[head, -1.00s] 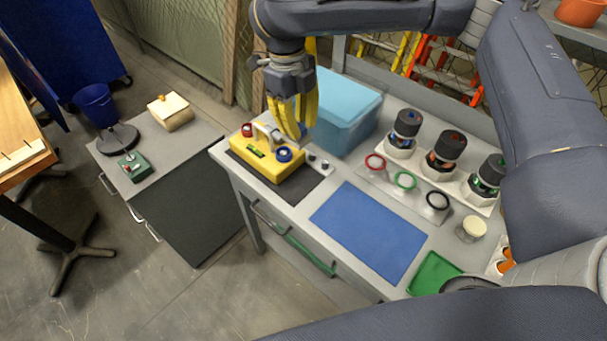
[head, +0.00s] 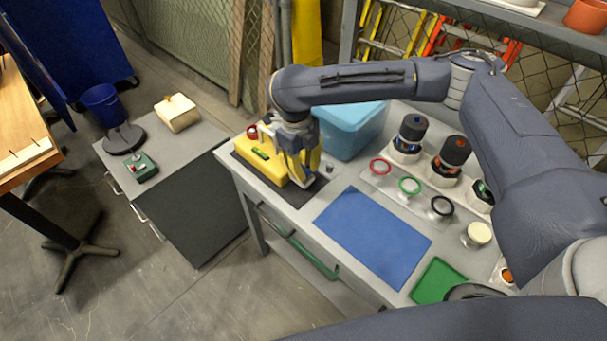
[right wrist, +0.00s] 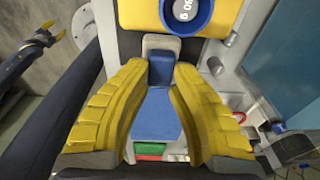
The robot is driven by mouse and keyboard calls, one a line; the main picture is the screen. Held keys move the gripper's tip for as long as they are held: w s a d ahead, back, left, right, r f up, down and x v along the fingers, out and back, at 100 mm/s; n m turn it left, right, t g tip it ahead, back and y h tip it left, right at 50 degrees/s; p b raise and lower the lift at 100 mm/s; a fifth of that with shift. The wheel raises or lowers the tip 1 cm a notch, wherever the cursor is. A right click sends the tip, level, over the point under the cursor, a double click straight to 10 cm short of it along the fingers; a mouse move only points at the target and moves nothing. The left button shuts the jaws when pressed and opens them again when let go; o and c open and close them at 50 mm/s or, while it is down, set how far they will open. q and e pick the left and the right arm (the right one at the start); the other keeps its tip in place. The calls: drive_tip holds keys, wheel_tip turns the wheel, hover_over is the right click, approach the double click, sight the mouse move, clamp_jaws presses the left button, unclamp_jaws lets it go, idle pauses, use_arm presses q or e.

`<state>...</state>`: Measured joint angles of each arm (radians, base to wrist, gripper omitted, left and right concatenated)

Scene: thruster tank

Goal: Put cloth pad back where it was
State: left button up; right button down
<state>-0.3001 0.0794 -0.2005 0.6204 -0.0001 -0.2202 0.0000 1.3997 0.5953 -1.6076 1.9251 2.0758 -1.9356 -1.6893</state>
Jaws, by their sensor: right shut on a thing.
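My right gripper (head: 305,183) points down at the right end of the yellow instrument (head: 258,158) on the bench. In the right wrist view its yellow fingers (right wrist: 158,70) are closed on a small blue piece with a grey top (right wrist: 160,68), which I take for the cloth pad. In the head view the fingers hide that piece, and I cannot tell whether it touches the bench. The instrument's blue ring (right wrist: 190,12) is just beyond the fingertips. Another yellow gripper, seemingly my left one (right wrist: 45,38), shows small and open at the wrist view's upper left; it is outside the head view.
A blue mat (head: 372,236) lies clear on the bench. A light blue box (head: 352,130) stands behind the gripper. Red, green and black rings (head: 411,186), several dark-capped fittings (head: 410,131) and a green tray (head: 437,281) are to the right.

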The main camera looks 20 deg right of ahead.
sight(303, 170)
drive_tip(key=shift+f, duration=1.45)
drive_tip(key=c, duration=1.3)
unclamp_jaws()
drive_tip(key=shift+f, duration=0.1)
drive_tip(key=shift+o, duration=0.2)
drive_tip(key=r, duration=0.8)
drive_tip(key=w+a+r, duration=0.1)
drive_tip(key=r, duration=0.3)
drive_tip(key=shift+r, duration=0.1)
